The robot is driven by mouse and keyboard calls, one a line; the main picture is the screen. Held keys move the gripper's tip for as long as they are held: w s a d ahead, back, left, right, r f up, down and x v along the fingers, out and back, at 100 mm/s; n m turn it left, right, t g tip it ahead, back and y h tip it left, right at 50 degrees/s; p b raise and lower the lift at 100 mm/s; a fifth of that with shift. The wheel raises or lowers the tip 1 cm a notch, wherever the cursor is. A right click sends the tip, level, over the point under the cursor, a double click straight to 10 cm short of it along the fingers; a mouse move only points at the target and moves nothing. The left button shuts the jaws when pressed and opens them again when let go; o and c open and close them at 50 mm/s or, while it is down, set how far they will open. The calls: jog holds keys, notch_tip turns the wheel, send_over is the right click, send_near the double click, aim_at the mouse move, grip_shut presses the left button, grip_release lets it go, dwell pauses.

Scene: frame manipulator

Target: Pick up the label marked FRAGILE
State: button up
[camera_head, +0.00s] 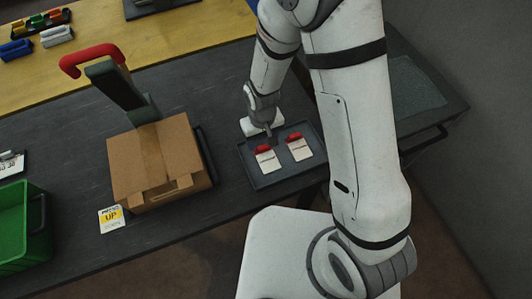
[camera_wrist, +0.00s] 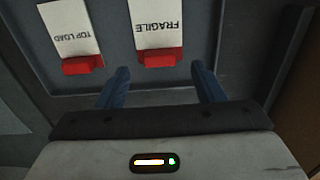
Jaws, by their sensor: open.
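The FRAGILE label (camera_wrist: 157,22) is a white card with a red grip block (camera_wrist: 158,58) at its near end; its print is upside down in the wrist view. In the head view it appears to be the left card (camera_head: 269,162) on the dark tray (camera_head: 258,183), its print unreadable there. My gripper (camera_wrist: 161,80) is open and empty, with blue fingers either side of the line to the red block, which lies just ahead of the fingertips. In the head view my gripper (camera_head: 269,133) is at the tray's back edge, behind that red block.
A TOP LOAD label (camera_wrist: 73,30) with its own red block lies beside it, left in the wrist view.

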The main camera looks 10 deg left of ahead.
aim_at(263, 146)
jog(key=shift+w+f, duration=0.1)
jog(key=shift+f, duration=1.65)
jog(key=c, duration=1.1)
